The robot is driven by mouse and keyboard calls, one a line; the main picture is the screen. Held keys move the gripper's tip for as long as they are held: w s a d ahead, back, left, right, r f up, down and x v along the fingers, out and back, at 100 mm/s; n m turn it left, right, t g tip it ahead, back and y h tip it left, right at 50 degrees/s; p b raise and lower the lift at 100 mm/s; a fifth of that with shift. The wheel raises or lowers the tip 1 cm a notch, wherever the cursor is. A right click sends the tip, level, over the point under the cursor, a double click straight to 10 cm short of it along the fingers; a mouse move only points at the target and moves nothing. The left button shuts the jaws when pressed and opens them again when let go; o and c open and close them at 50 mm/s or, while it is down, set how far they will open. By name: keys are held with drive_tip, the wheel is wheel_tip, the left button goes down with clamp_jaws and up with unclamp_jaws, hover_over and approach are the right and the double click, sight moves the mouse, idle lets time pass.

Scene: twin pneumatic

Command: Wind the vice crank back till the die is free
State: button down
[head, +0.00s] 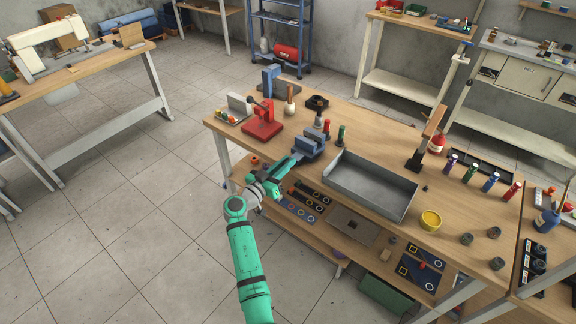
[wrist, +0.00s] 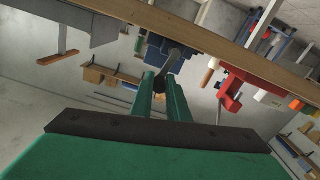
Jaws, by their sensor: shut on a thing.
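The blue-grey vice (head: 308,147) is at the table's near-left edge in the head view. It also shows in the wrist view as dark blue blocks (wrist: 154,50) below the table edge. A grey crank arm (wrist: 174,58) comes from the vice towards me and ends in a dark handle (wrist: 160,82). My gripper (wrist: 160,90) is shut on this crank handle, a green finger on either side of it. In the head view my gripper (head: 297,160) reaches the vice from the front left. I cannot make out the die between the jaws.
A grey tray (head: 340,190) stands right of the vice. A red press (head: 262,122) stands to its left, and red and green handled tools (head: 341,135) stand close behind. The wooden table (head: 385,150) has a lower shelf under my arm. The floor at left is clear.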

drive_tip(key=shift+w+a+f+n, duration=0.45)
drive_tip(key=shift+a+f+n, duration=0.15)
drive_tip(key=shift+n, duration=1.95)
drive_tip(key=shift+w+a+f+n, duration=0.45)
drive_tip(key=shift+a+n, duration=0.2)
drive_tip(key=shift+n, duration=1.95)
drive_tip(key=shift+w+a+f+n, duration=0.45)
drive_tip(key=shift+a+f+n, duration=0.15)
drive_tip(key=shift+n, duration=1.95)
drive_tip(key=c, duration=1.7)
unclamp_jaws()
drive_tip(key=shift+r, duration=0.1)
drive_tip(key=shift+c, duration=0.2)
drive_tip(key=shift+a, duration=0.1)
drive_tip(key=shift+r, duration=0.1)
